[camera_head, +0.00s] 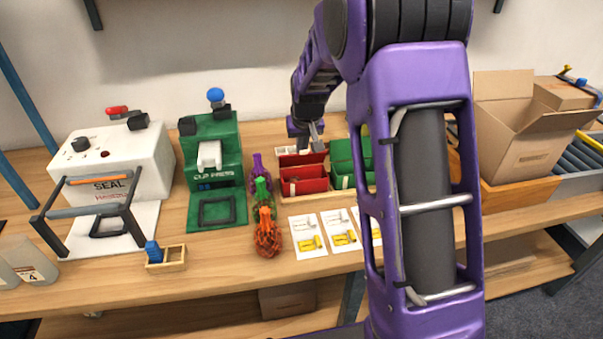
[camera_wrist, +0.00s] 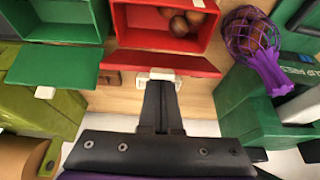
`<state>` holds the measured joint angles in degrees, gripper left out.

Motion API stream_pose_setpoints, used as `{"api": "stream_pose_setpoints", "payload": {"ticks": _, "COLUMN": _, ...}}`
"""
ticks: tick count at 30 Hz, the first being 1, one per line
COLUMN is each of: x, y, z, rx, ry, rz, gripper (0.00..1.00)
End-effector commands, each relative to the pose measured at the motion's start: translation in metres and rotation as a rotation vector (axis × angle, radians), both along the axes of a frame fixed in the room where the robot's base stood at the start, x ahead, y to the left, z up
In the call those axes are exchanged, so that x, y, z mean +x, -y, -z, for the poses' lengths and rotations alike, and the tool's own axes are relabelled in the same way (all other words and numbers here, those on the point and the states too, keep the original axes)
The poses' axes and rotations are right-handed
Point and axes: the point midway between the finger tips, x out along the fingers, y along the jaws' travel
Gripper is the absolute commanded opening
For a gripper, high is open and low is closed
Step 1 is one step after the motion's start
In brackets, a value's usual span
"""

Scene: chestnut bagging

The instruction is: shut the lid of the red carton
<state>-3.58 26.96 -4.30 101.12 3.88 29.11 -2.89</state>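The red carton (camera_head: 304,187) stands open on the bench, and its red lid (camera_head: 303,160) is raised at the back. In the wrist view the open red carton (camera_wrist: 205,42) holds several brown chestnuts (camera_wrist: 180,22). Its lid (camera_wrist: 160,64) lies toward my gripper, with a white tab (camera_wrist: 158,74) on its free edge. My gripper (camera_wrist: 160,84) has its dark fingers together at this tab. Whether the tab is pinched between them is not clear. In the head view my gripper (camera_head: 316,132) is behind the lid, partly hidden by my arm.
A green carton (camera_head: 343,170) stands open right beside the red one. Purple, green and orange (camera_head: 266,235) net bags line the left side, by the green clip press (camera_head: 213,155). Picture cards (camera_head: 307,235) lie in front. A cardboard box (camera_head: 520,125) is at right.

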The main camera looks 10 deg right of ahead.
Motion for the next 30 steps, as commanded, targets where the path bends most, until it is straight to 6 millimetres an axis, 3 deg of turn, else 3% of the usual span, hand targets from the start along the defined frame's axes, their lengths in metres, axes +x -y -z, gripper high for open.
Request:
{"api": "stream_pose_setpoints", "payload": {"ticks": 7, "x": 0.000, "y": 0.000, "z": -0.007, "rx": 0.000, "ry": 0.001, "rz": 0.000, "gripper": 0.00}}
{"api": "stream_pose_setpoints", "payload": {"ticks": 30, "x": 0.000, "y": 0.000, "z": -0.068, "rx": 0.000, "ry": 0.001, "rz": 0.000, "gripper": 0.00}}
